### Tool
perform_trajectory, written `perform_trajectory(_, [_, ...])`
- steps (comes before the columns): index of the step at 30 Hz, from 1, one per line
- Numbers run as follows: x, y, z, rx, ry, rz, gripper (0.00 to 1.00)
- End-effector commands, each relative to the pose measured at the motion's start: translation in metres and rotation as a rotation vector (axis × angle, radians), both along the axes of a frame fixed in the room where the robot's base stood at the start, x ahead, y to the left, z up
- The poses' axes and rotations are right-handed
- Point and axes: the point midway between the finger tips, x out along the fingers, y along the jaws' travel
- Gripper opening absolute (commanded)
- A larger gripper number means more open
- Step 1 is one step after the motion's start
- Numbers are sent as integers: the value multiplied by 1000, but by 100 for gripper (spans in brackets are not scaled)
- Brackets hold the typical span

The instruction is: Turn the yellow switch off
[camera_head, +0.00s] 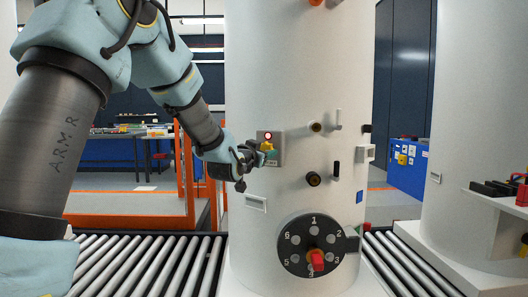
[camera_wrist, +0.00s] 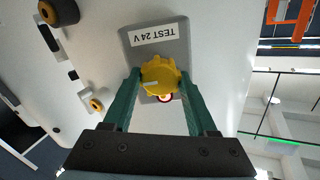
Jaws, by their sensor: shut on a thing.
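The yellow switch (camera_head: 267,146) is a round knob on a small grey panel (camera_head: 276,158) on the white tank (camera_head: 290,70). In the wrist view the yellow switch (camera_wrist: 160,75) has a ridged rim and a pale pointer line running to the left, and the grey panel (camera_wrist: 177,43) bears a "TEST 24 V" label. A red light (camera_head: 268,135) with a pale centre sits above the switch in the head view. My gripper (camera_head: 258,154) is at the panel from the left. In the wrist view its green fingers (camera_wrist: 161,82) are shut on the switch's two sides.
Several dark knobs, such as one black knob (camera_head: 313,179), stick out of the tank to the right. A numbered dial with a red handle (camera_head: 316,257) is lower down. Roller conveyors (camera_head: 140,262) run below, and an orange frame (camera_head: 184,175) stands behind my arm.

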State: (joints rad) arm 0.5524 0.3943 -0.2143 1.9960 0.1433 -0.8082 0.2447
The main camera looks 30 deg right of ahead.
Motion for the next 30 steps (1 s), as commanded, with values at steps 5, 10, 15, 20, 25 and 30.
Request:
perform_trajectory(5, [0, 0, 0, 0, 0, 0, 20])
perform_trajectory(10, [0, 0, 0, 0, 0, 0, 2])
perform_trajectory(15, [0, 0, 0, -5, 6, 0, 2])
perform_trajectory(20, [0, 0, -1, -33, 36, 1, 2])
perform_trajectory(25, [0, 0, -3, -97, 109, 0, 2])
perform_trajectory(30, [0, 1, -4, -189, 216, 1, 2])
